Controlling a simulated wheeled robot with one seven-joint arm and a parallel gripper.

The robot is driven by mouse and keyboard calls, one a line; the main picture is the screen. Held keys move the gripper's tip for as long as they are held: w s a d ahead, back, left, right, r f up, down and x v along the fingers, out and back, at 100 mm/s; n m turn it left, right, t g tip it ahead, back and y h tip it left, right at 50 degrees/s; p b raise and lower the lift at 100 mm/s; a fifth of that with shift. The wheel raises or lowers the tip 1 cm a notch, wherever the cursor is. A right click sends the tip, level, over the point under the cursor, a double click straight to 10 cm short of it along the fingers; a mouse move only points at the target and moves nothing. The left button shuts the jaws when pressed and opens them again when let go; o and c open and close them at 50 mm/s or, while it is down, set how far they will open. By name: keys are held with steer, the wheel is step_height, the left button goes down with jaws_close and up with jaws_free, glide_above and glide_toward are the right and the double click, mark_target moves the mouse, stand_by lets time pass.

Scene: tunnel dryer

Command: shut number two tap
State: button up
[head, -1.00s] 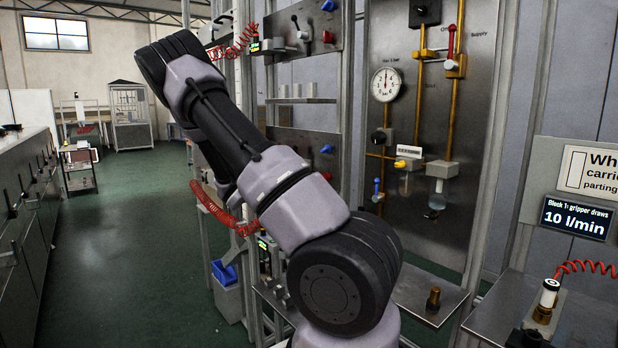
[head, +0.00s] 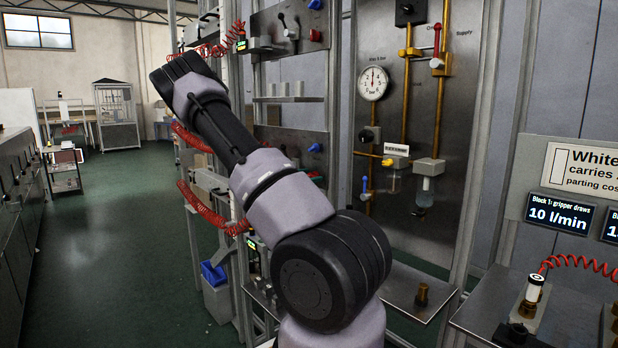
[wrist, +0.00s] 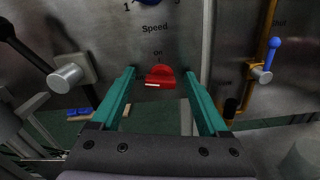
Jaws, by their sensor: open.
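No number two is readable on any tap. In the wrist view a black-handled lever on a metal hub (wrist: 68,77) is at the left, and a blue-handled tap (wrist: 272,45) on a yellow pipe is at the right. The head view shows a blue-handled tap (head: 365,188), a red-handled tap (head: 437,45) and a black lever (head: 290,27) on the upper panel. My gripper (wrist: 159,72) is open, its teal fingers pointing at the steel panel. A red switch (wrist: 160,80) marked "on" shows between the fingertips; contact cannot be told. The arm hides the gripper in the head view.
A gauge (head: 372,83) and yellow pipes are on the back plate. A lower shelf (head: 400,290) holds a brass fitting (head: 422,294). Red coiled hoses (head: 205,205) hang beside the frame. Open green floor (head: 120,240) lies at the left.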

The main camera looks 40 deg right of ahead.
jaws_close()
steer(key=shift+n, duration=1.3)
jaws_free()
steer(key=a, duration=1)
steer(key=shift+s+a, duration=0.4)
